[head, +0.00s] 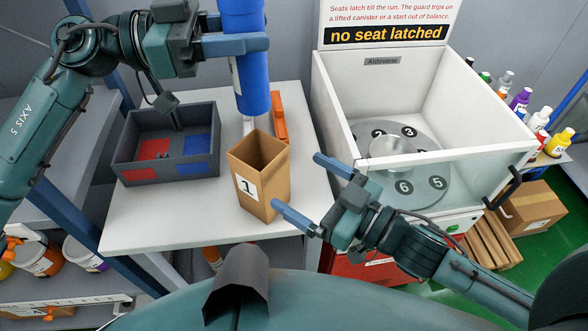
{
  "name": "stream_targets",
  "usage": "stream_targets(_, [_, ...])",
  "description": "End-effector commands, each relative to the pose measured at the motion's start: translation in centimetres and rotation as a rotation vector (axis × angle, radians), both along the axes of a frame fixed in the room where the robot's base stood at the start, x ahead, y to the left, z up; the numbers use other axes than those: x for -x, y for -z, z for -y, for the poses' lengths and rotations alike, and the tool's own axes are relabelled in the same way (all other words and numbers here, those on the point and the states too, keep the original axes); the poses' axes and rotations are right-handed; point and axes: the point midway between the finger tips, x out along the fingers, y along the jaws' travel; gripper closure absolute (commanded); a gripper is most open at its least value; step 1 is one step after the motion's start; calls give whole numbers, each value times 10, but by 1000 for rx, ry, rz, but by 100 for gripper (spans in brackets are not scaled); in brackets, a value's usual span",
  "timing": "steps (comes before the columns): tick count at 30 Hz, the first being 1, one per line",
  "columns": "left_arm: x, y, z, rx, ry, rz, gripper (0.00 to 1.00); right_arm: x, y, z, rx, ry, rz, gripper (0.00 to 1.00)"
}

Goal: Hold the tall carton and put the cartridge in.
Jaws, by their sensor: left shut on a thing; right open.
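The tall carton (273,193) is brown, open at the top and marked 1. It stands upright near the front right of the white table (190,220). The blue cartridge (252,88) is a long cylinder with a pale label at its left edge. My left gripper (237,45) is shut on the cartridge and holds it roughly upright. In the picture its lower end is above and behind the carton's mouth. My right gripper (298,182) is open and empty at the carton's right. One finger points toward the carton's lower right side; I cannot tell whether it touches.
A grey tray (124,172) with red and blue compartments stands left on the table. An orange object (279,118) lies behind the carton. A white open-topped machine (340,110) with a numbered disc (420,165) stands at right; its sign (386,34) reads "no seat latched".

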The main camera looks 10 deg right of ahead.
Motion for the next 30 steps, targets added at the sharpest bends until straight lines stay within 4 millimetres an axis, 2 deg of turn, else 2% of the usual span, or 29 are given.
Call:
stream_targets(5, [0, -1, 0, 2, 0, 1, 88, -14, -1, -14, -2, -1, 4, 4])
stream_targets(18, [0, -1, 0, 2, 0, 1, 88, -69, -1, -69, -1, 0, 2, 4])
stream_targets(24, [0, -1, 0, 2, 0, 1, 88, -81, 0, -81, 1, 0, 1, 4])
stream_targets(30, [0, -1, 0, 2, 0, 1, 88, -83, 0, -83, 1, 0, -1, 4])
